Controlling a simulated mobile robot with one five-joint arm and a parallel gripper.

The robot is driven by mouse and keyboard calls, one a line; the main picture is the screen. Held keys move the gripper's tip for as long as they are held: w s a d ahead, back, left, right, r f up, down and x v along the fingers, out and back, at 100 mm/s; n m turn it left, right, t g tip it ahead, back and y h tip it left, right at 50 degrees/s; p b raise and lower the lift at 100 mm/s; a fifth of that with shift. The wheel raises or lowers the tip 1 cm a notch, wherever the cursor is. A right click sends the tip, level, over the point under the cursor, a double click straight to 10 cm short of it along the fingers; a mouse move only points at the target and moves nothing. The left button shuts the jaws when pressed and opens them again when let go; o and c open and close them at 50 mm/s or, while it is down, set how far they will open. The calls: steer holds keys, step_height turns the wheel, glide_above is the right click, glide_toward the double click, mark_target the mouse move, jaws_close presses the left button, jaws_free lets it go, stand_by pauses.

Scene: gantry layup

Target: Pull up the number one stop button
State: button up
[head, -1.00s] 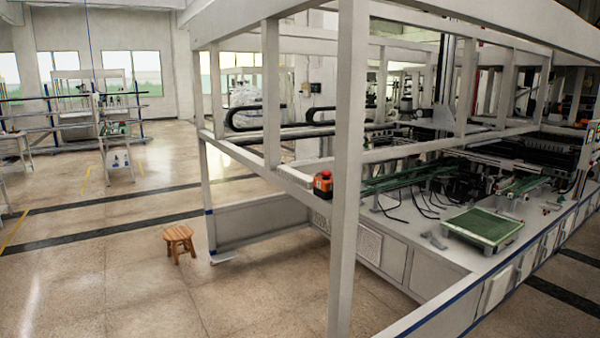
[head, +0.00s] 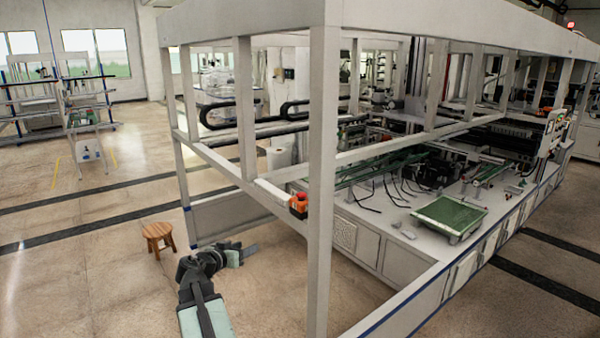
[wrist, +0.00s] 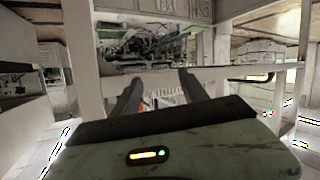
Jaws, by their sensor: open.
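The stop button is a red knob on an orange box (head: 299,206), fixed to the white rail of the gantry frame in the head view. I cannot read a number on it, and I cannot tell whether the knob is pressed in. My gripper (head: 248,252) is to the left of the button and lower in the picture, apart from it. In the wrist view my gripper (wrist: 158,82) shows two dark fingers spread apart with nothing held between them. A small orange patch shows beside the left finger, too small to name surely.
A white post (head: 322,180) stands just right of the button. The rail (head: 270,190) runs past it. A wooden stool (head: 158,237) stands on the floor left of my arm. A green tray (head: 449,214) lies on the machine bed. The floor at left is open.

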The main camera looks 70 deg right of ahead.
mark_target(299, 196)
steer(key=s+d+r+m+g+h+p, duration=0.2)
steer(key=s+d+r+m+h+p, duration=0.1)
steer(key=s+d+r, duration=0.9)
steer(key=x, duration=0.6)
steer(key=shift+w+r, duration=0.35)
steer(key=shift+r, duration=0.05)
jaws_close()
